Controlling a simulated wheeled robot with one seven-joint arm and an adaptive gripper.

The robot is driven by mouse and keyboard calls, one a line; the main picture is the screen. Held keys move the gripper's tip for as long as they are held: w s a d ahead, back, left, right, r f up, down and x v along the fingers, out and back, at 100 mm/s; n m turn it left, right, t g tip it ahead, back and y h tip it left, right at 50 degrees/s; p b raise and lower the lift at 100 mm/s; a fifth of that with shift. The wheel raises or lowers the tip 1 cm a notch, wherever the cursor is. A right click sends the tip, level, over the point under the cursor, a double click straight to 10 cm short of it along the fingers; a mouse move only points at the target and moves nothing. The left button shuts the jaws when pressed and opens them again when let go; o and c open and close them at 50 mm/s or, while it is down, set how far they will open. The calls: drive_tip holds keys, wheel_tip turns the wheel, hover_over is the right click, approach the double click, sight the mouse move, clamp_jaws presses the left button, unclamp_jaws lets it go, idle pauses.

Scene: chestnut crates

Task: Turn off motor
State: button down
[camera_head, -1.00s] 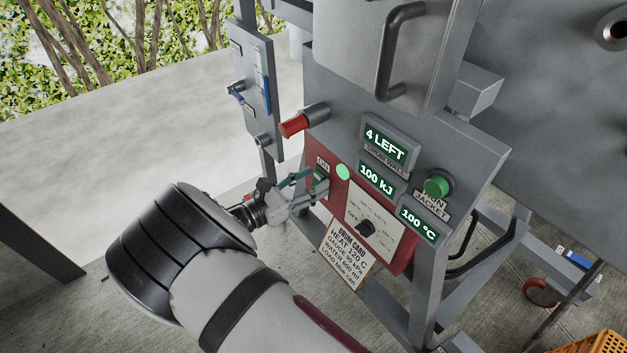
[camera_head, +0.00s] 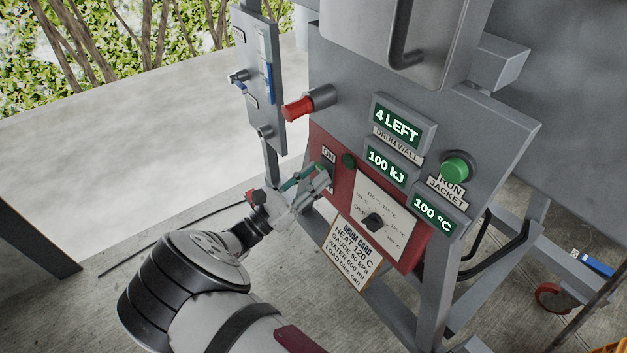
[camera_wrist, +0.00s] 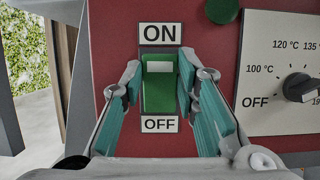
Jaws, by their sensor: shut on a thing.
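The motor switch (camera_wrist: 159,88) is a green rocker with a pale upper part. It sits between an ON label (camera_wrist: 160,34) above and an OFF label (camera_wrist: 160,124) below, on a red panel (camera_wrist: 110,60). My gripper (camera_wrist: 166,84) has its teal-padded fingers at the left and right sides of the switch, shut on it. In the head view my gripper (camera_head: 319,172) reaches the panel's left side and partly hides the switch. The round lamp (camera_head: 348,161) beside the ON label is dark green; it also shows in the wrist view (camera_wrist: 222,10).
A dial (camera_head: 374,222) marked OFF and temperatures is right of the switch. A red knob (camera_head: 298,108) juts out above left, and a green button (camera_head: 456,168) is at the right. A drum card (camera_head: 351,256) hangs below. Displays read 4 LEFT, 100 kJ and 100 °C.

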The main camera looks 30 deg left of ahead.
drive_tip(key=c, duration=1.2)
unclamp_jaws()
drive_tip(key=shift+c, duration=0.2)
drive_tip(key=v, duration=0.7)
drive_tip(key=shift+s+f, duration=0.15)
drive_tip(key=shift+s, duration=0.1)
drive_tip(key=shift+a, duration=0.1)
